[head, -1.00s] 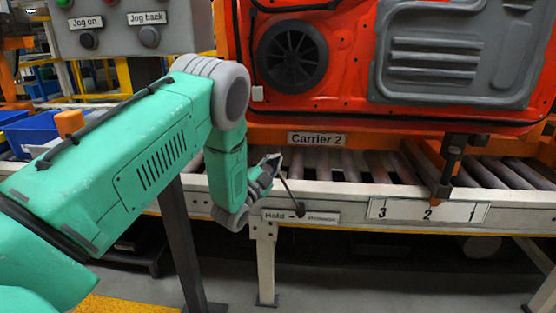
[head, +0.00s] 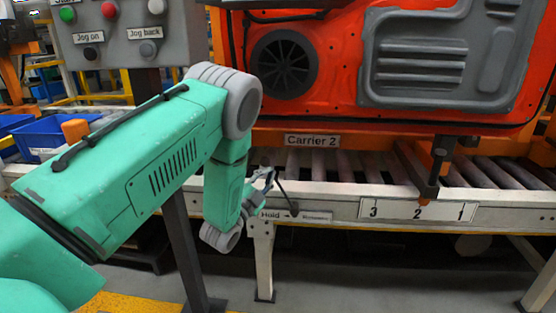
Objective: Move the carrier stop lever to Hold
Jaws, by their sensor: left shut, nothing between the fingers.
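The carrier stop lever (head: 286,195) is a thin dark rod on the front rail of the conveyor. It leans up and to the left from a dark pivot, between a "Hold" label (head: 271,215) on the left and a second label (head: 317,217) on the right, too small to read surely. My left gripper (head: 266,176) is shut and empty, its fingertips close to the lever's upper end on the left side. I cannot tell whether they touch. My right gripper is not in view.
An orange carrier marked "Carrier 2" (head: 312,141) holds a red door panel (head: 335,60) above the rollers. A number plate (head: 418,211) reads 3, 2, 1. A grey control box (head: 128,32) with buttons stands at the upper left. A blue bin (head: 45,140) is at the left.

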